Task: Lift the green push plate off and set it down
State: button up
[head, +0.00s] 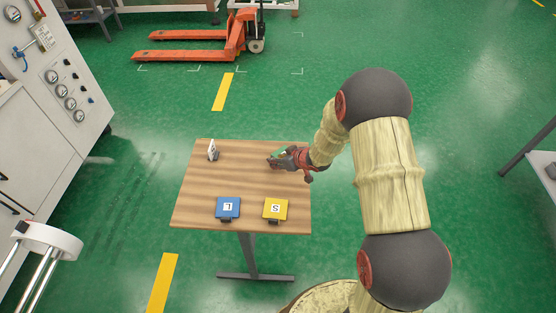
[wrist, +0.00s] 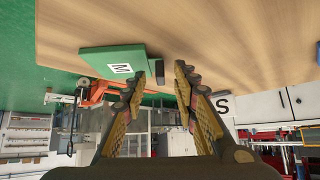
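The green push plate (wrist: 115,60) carries a white label with an M and is at the upper left of the wrist view, against the wooden tabletop. In the head view only a small part of the green plate (head: 279,154) shows beside my gripper. My gripper (wrist: 163,78) is open, its two fingers apart, with a small dark tab (wrist: 160,72) at the plate's edge between or just beyond the fingertips. I cannot tell whether they touch it. In the head view my gripper (head: 284,159) is low over the right side of the table.
The wooden table (head: 240,178) also holds a blue plate (head: 228,207), a yellow plate labelled S (head: 275,208) and a small upright white-faced piece (head: 212,150). The table's middle is bare. A grey control cabinet (head: 60,75) stands left; an orange pallet jack (head: 200,46) is behind.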

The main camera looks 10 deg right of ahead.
jog(key=v, duration=1.2)
jog(key=shift+f, duration=0.1)
dwell(0.5)
jog(key=s+d+f+m+g+h, duration=0.25)
jog(key=s+d+h, duration=0.3)
jog(key=d, duration=0.45)
jog(key=s+d+r+m+g+h, duration=0.1)
jog(key=s+d+r+g+h, duration=0.15)
jog(key=s+r, duration=0.45)
jog(key=s+a+r+m+t+y, duration=0.1)
jog(key=s+a+r+y, duration=0.1)
jog(key=s+a+r, duration=0.5)
jog(key=s+a+r+m+t+y, duration=0.1)
jog(key=s+a+r+y, duration=0.1)
jog(key=s+a+r, duration=0.6)
notch_tip(320, 180, up, 6)
jog(key=shift+s+r+t, duration=0.2)
jog(key=shift+s+t, duration=0.1)
jog(key=shift+s, duration=0.7)
